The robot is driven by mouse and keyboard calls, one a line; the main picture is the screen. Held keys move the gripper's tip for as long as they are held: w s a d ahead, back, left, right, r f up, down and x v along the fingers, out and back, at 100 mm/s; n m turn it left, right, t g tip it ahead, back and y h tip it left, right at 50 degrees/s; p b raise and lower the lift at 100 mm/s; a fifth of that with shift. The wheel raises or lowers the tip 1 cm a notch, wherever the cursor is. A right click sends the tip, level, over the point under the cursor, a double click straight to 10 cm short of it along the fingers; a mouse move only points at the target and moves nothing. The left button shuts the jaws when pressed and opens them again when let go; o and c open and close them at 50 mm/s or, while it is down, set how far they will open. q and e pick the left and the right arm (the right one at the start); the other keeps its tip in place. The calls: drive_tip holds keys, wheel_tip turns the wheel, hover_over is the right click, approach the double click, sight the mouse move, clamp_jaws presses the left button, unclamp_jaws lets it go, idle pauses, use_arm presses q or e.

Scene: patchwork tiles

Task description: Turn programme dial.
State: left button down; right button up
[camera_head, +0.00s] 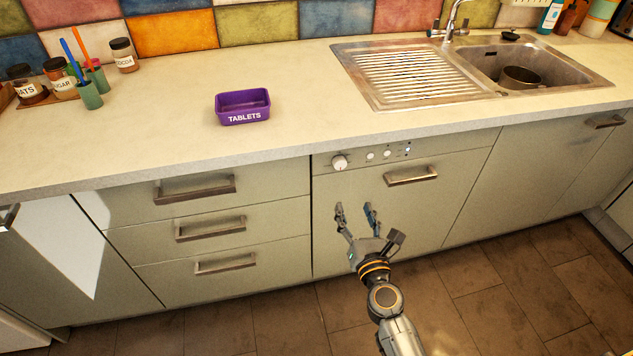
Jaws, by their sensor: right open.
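The programme dial (339,162) is a round white knob at the left of the control panel (362,157) on the dishwasher front. Small round buttons (387,153) sit to its right on the same panel. My right gripper (355,209) is open and empty in front of the dishwasher door (440,205). The gripper appears apart from the dial. My left gripper is not in view.
The dishwasher handle (411,176) sticks out right of the dial. Drawers with handles (195,189) are to the left. A purple tablets box (243,107) stands on the worktop (160,137) above. A sink (540,66) with a pot is at the right.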

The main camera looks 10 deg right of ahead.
sight(341, 166)
drive_tip(key=shift+m, duration=0.3)
drive_tip(key=w, duration=1.4)
drive_tip(key=shift+d+r, duration=0.1)
drive_tip(key=shift+d, duration=0.25)
drive_tip(key=shift+c, duration=0.2)
drive_tip(key=c, duration=1.1)
